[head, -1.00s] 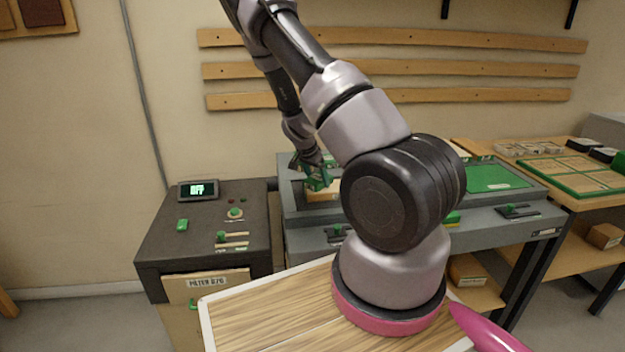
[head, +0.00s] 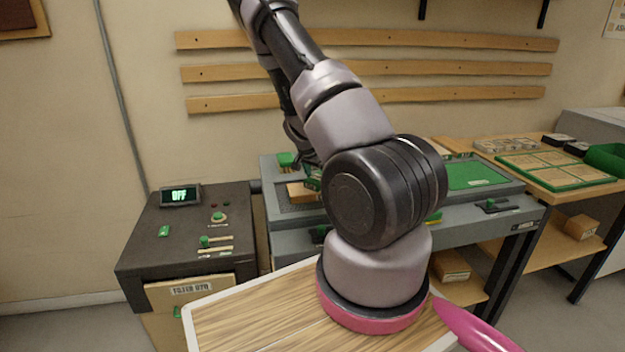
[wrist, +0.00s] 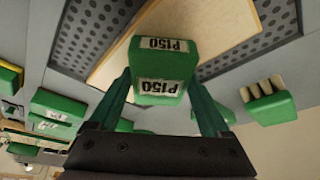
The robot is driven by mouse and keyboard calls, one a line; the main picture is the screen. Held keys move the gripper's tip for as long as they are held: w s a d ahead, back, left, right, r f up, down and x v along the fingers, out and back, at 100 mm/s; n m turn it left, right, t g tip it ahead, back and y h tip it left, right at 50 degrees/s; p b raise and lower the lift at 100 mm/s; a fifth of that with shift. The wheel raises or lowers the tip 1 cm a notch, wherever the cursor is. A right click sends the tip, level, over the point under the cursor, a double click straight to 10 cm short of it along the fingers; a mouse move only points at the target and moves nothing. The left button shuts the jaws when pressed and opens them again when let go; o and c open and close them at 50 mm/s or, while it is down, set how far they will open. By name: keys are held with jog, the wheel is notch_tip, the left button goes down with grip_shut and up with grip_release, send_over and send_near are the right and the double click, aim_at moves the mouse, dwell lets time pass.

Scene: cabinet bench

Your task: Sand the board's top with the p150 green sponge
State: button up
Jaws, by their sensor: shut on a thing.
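My gripper (wrist: 168,100) is shut on the green sponge (wrist: 162,62), with a finger on each side; its P150 labels face the wrist camera. The tan board (wrist: 205,30) lies on the perforated bench top beyond the sponge in the wrist view. I cannot tell whether the sponge touches it. In the head view the board (head: 299,191) is partly hidden behind my arm, and my gripper (head: 313,178) is small and mostly covered there.
A green-backed brush (wrist: 268,104) lies right of the sponge in the wrist view. Other green blocks (wrist: 60,104) lie to the left.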

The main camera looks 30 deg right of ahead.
jog(key=shift+s+d, duration=0.25)
jog(key=shift+d, duration=0.6)
jog(key=shift+s+d, duration=0.25)
jog(key=shift+d, duration=0.6)
jog(key=shift+s+d, duration=0.25)
jog(key=shift+d, duration=0.6)
jog(key=shift+s+d+f, duration=0.1)
jog(key=shift+s+d, duration=0.15)
jog(key=shift+d, duration=0.45)
jog(key=shift+s+d, duration=0.2)
jog(key=shift+d, duration=0.5)
jog(key=shift+w+r, duration=0.1)
jog(key=shift+r, duration=2.95)
notch_tip(320, 180, up, 3)
jog(key=shift+f, duration=0.1)
